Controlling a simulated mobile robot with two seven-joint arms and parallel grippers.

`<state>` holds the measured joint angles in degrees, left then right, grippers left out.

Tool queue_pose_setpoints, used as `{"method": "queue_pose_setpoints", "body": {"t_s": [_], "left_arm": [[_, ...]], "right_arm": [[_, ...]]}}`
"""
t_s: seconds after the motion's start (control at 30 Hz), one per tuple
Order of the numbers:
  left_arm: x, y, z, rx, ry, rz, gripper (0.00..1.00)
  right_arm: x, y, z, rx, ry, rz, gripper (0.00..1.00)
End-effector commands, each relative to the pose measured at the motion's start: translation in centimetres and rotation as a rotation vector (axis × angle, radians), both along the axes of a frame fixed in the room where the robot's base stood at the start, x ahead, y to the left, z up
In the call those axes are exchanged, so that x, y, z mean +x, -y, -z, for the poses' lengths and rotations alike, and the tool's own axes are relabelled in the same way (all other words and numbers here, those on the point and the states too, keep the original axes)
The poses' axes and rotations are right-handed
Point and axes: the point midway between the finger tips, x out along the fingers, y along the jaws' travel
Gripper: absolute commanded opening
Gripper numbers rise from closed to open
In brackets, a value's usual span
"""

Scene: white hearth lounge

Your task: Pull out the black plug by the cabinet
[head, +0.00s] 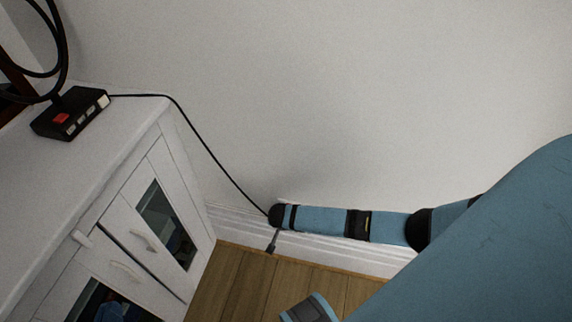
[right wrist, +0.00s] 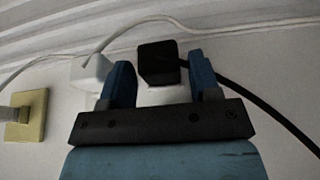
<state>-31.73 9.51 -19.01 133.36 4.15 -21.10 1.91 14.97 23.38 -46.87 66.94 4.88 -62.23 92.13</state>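The black plug (right wrist: 158,62) sits at a white outlet on the wall in the right wrist view, with its black cable running off to the lower right. My right gripper (right wrist: 162,72) has its two blue fingers apart, one on each side of the plug. A small gap shows at the right finger; the left finger is close to the plug, and I cannot tell if it touches. In the head view my right arm reaches down to the wall, and the plug is hidden. What seems to be my left gripper (head: 311,309) shows at the bottom edge, its fingers unclear.
A white plug (right wrist: 90,72) with a white cable is just left of the black plug, and a yellow plate (right wrist: 26,115) is farther left. The white cabinet (head: 150,215) stands left, bearing a black power strip (head: 72,113). The black cable (head: 205,145) runs down the wall.

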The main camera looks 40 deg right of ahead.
Motion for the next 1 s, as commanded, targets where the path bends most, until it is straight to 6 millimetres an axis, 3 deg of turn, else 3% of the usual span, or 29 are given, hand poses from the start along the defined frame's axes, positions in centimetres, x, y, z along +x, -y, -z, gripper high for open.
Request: {"method": "queue_pose_setpoints", "body": {"t_s": [0.03, 0.17, 1.0], "left_arm": [[0.0, 0.0, 0.0, 0.000, 0.000, 0.000, 0.00], [0.0, 0.0, 0.0, 0.000, 0.000, 0.000, 0.00], [0.0, 0.0, -1.0, 0.001, -0.002, -0.001, 0.00]], "right_arm": [[0.0, 0.0, 0.0, 0.000, 0.000, 0.000, 0.45], [0.0, 0.0, 0.0, 0.000, 0.000, 0.000, 0.16], [-1.2, -1.4, -0.1, 0.001, -0.002, -0.001, 0.16]]}}
